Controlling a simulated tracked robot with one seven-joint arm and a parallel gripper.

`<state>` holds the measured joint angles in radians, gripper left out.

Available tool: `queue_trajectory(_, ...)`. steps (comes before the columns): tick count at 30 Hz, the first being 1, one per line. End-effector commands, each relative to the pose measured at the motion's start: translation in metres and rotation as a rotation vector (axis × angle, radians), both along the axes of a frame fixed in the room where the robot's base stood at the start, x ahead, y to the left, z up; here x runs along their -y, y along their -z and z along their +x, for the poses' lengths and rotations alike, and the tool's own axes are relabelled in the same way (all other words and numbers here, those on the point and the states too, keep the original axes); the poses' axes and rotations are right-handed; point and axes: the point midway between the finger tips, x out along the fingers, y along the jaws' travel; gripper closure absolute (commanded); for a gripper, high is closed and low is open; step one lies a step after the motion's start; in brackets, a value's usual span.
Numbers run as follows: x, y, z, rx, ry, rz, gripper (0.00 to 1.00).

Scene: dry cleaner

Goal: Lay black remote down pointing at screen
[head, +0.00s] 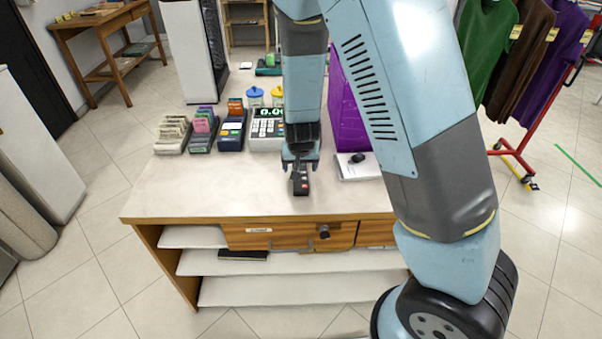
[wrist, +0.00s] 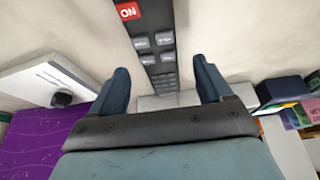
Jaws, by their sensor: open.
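The black remote (head: 300,183) lies on the counter near its front edge, with a red button towards the front. In the wrist view the remote (wrist: 153,40) shows a red "ON" button and rows of grey keys; its far part runs between my fingers. My gripper (head: 300,160) is open above the remote's far end, a finger on either side with gaps; it also shows in the wrist view (wrist: 158,78). The screen with green digits (head: 270,112) is on a white register (head: 266,136), behind and left of the remote. The remote's far end is hidden by my gripper.
Card trays (head: 201,134) stand left of the register. A purple box (head: 346,105) and a white pad with a dark knob (head: 358,166) are right of my gripper. The counter (head: 215,190) is bare at front left. A clothes rack (head: 520,150) stands at right.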

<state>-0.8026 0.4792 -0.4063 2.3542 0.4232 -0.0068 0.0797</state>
Motion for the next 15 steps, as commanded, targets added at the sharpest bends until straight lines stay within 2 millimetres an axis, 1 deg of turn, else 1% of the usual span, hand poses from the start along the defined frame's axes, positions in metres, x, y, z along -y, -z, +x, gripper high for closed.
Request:
queue_trajectory(3,0.001,0.012,0.005,-0.003,0.002,-0.001,0.21)
queue_trajectory(6,0.001,0.018,0.008,-0.001,0.001,-0.001,0.21)
queue_trajectory(10,0.001,0.023,0.010,-0.001,0.001,0.000,0.21)
queue_trajectory(15,0.000,0.024,0.011,-0.001,0.000,0.000,0.21)
